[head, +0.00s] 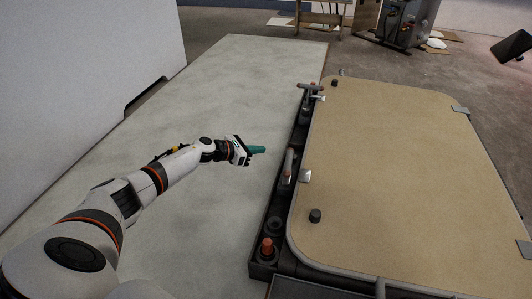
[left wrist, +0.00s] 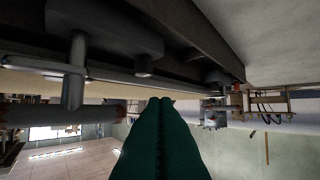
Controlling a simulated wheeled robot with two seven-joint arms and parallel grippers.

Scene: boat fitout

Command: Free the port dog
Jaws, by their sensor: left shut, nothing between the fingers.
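A tan hatch panel (head: 405,165) with rounded corners lies in a dark frame (head: 298,130). Two grey dogs with handles sit along its left edge: a nearer dog (head: 289,161) and a farther dog (head: 311,88). I cannot tell which one is the port dog. My left gripper (head: 262,149) has teal fingers, shut and empty, pointing right just left of the nearer dog with a small visible gap. In the left wrist view the shut fingers (left wrist: 163,105) show beside a grey dog post (left wrist: 75,75) with a crossbar. My right gripper is not in view.
An orange-topped knob (head: 267,246) stands at the frame's near left corner. A dark round knob (head: 315,215) and small metal clips (head: 305,176) sit on the panel.

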